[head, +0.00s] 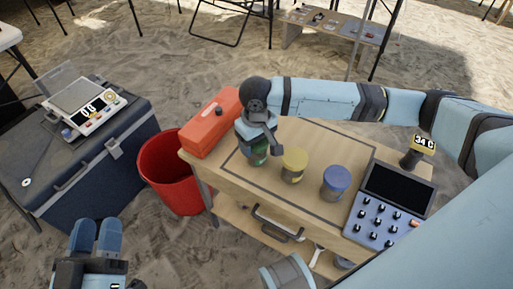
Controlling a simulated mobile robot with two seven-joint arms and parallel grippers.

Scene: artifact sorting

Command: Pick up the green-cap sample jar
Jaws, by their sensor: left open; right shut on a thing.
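The green-cap sample jar (260,155) stands at the left of a row of jars on the wooden cart top (215,170). My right gripper (262,140) is over it from above and shut on it, covering most of its cap and upper part. I cannot tell whether the jar touches the cart top. A yellow-cap jar (293,165) and a blue-cap jar (336,182) stand to its right. My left gripper (96,238) is open and empty at the lower left, away from the cart.
An orange-red box (212,122) lies at the cart's back left. A control panel (385,205) sits at its right. A red bucket (172,175) stands on the sand left of the cart. A scale (85,105) sits on a dark cooler (85,165).

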